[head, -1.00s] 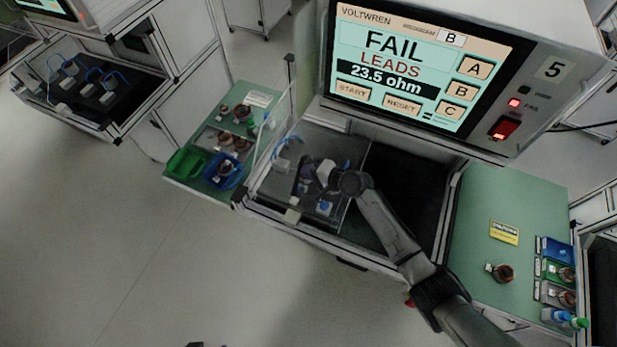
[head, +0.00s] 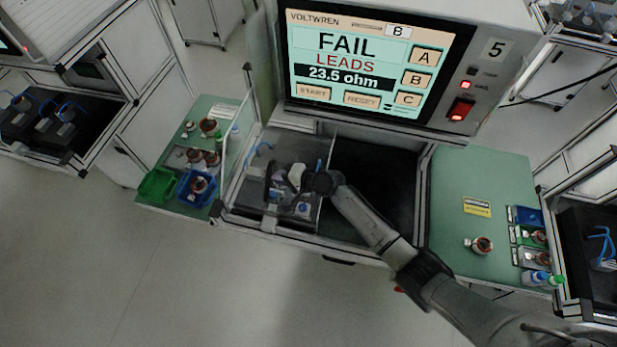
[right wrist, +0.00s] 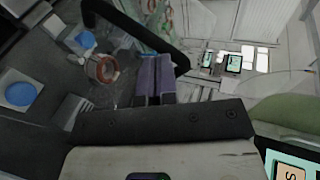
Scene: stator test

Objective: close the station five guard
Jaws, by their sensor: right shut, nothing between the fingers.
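Station five's tester (head: 375,65) shows FAIL LEADS 23.5 ohm above its open-fronted bay. A clear guard panel (head: 236,150) with a pale edge stands at the left side of the bay. My right gripper (head: 284,197) is over the left half of the bay, among the fixture parts. In the right wrist view its purple fingers (right wrist: 154,80) are together and empty. A black bent bar (right wrist: 165,42), perhaps the guard's handle, is just beyond the fingertips; I cannot tell whether they touch. A copper-wound stator (right wrist: 102,69) lies to their left. My left gripper is out of view.
A green side table (head: 160,205) at left holds a green bin (head: 158,184) and a blue bin (head: 183,190). The right table (head: 455,245) holds a stator (head: 482,245) and small trays. The bay's dark right half (head: 372,190) is empty.

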